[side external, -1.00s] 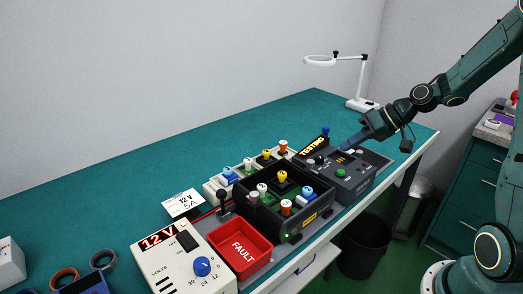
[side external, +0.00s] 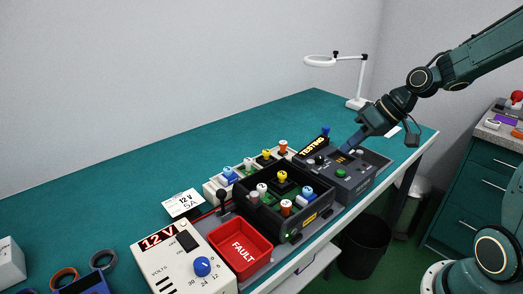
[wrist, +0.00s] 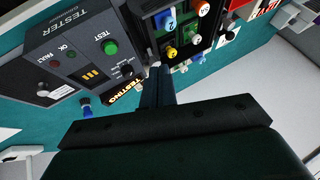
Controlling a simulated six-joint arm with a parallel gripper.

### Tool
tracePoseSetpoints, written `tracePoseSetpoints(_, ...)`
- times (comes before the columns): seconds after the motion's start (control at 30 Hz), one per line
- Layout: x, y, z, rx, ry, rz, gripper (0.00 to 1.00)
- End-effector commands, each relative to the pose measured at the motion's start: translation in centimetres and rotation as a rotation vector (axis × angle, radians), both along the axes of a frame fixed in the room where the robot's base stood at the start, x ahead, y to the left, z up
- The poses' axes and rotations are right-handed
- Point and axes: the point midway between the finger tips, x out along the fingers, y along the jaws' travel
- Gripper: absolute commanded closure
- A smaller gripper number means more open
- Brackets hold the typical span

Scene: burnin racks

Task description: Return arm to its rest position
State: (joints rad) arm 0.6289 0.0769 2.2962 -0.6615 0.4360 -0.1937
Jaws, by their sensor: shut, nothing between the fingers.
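My gripper (side external: 345,152) is shut and empty. In the side view its fingertips are over the far part of the grey tester box (side external: 340,178), near the lit TESTING sign (side external: 312,146); I cannot tell whether they touch anything. In the wrist view my closed fingers (wrist: 155,85) point toward the gap between the tester (wrist: 75,60) and the black burn-in rack with coloured parts. The tester's green TEST button (wrist: 110,47) shows there clear of the fingers. My arm reaches in from the upper right.
The black rack (side external: 268,215) holds several coloured parts. A red FAULT tray (side external: 240,247) and a 12 V power supply (side external: 180,262) stand nearer the camera. A magnifier lamp (side external: 362,102) stands at the back. The teal bench (side external: 130,190) is clear toward the wall.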

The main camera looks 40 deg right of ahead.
Motion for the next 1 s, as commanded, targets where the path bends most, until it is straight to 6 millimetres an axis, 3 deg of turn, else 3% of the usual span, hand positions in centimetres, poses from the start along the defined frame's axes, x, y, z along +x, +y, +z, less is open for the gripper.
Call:
tracePoseSetpoints(0.2,-2.7,2.9,2.3,-0.117,0.033,0.036,1.0)
tracePoseSetpoints(0.5,-7.1,5.6,4.9,-0.248,0.054,0.04,1.0)
tracePoseSetpoints(1.0,-15.3,7.2,7.6,-0.361,0.03,-0.022,1.0)
